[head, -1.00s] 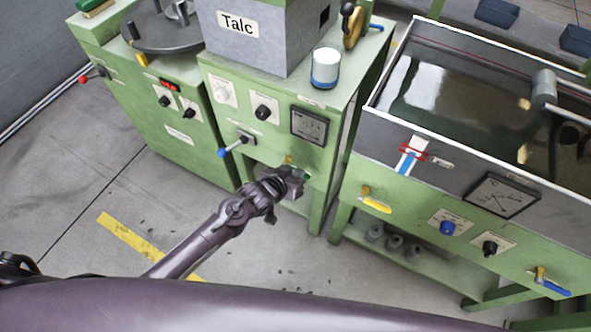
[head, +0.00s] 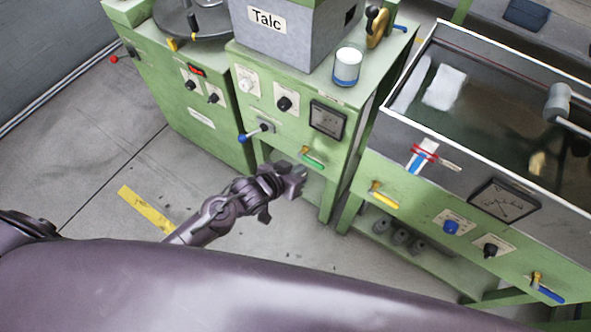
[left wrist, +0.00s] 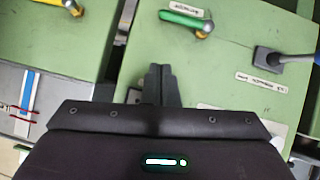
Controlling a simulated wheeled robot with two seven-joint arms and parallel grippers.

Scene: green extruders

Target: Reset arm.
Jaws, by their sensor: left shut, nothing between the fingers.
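My left gripper (head: 299,172) shows in the head view in front of the lower front of the green talc machine (head: 327,88), just below its green-handled valve (head: 312,157). In the left wrist view the fingers of the left gripper (left wrist: 160,70) are together with nothing between them. The green-handled valve (left wrist: 187,20) lies beyond the fingertips there, apart from them. My right gripper is in neither view.
The grey talc box (head: 290,35) and a white-and-blue cup (head: 346,68) stand on the machine. To the right is a water tank (head: 440,130) with a yellow valve (head: 384,195) and a blue valve (head: 547,288). A blue-knobbed lever (head: 255,132) sticks out left. Grey floor is open at left.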

